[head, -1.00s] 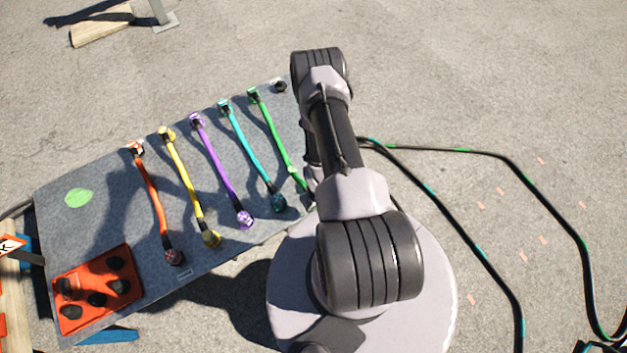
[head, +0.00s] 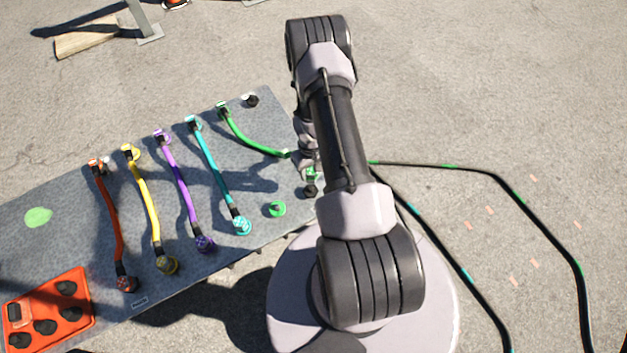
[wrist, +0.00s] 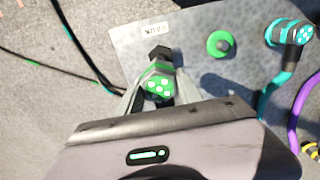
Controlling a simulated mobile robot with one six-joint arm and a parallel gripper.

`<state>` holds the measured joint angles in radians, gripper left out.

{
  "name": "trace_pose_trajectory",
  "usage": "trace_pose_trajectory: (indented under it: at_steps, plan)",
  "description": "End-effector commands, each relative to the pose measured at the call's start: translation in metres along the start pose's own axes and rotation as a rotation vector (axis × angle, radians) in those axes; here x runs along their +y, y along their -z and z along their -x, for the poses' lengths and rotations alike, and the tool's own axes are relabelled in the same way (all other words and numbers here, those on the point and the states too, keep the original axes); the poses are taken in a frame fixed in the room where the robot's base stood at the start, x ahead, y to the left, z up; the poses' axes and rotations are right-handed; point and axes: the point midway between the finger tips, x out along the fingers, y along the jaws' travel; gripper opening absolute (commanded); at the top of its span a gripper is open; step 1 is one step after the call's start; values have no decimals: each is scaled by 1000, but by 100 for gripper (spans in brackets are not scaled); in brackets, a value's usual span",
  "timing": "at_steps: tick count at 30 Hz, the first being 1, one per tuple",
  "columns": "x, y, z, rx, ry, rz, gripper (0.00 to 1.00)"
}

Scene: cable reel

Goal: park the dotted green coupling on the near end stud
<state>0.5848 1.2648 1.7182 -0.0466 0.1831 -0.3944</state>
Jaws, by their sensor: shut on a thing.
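The dotted green coupling (wrist: 158,86) is between the fingers of my gripper (wrist: 152,92), white dots facing the wrist camera. In the head view a bit of the green coupling (head: 312,174) shows beside my arm, with the green cable (head: 250,142) bending to it from the far side. The black near end stud (head: 310,191) stands at the board's right edge, just in front of the coupling. In the wrist view a black knob (wrist: 160,54) shows just beyond the coupling; I cannot tell whether they touch. My gripper (head: 308,166) is mostly hidden by my arm in the head view.
An empty green ring (head: 277,209) lies left of the stud. Teal (head: 217,175), purple (head: 181,190), yellow (head: 145,205) and orange (head: 108,220) cables lie across the grey board (head: 60,260). Another black stud (head: 250,100) stands at the far end. An orange block (head: 75,310) lies near left.

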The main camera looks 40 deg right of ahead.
Motion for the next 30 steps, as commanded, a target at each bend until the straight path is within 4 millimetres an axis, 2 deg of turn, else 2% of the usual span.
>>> trace_pose_trajectory:
  at_steps: [5, 17, 30]
  plan:
    - [0, 0, -19, 0, 0, 0, 0]
    - [0, 0, -82, 0, 0, 0, 0]
    - [0, 0, -86, 1, 0, 0, 0]
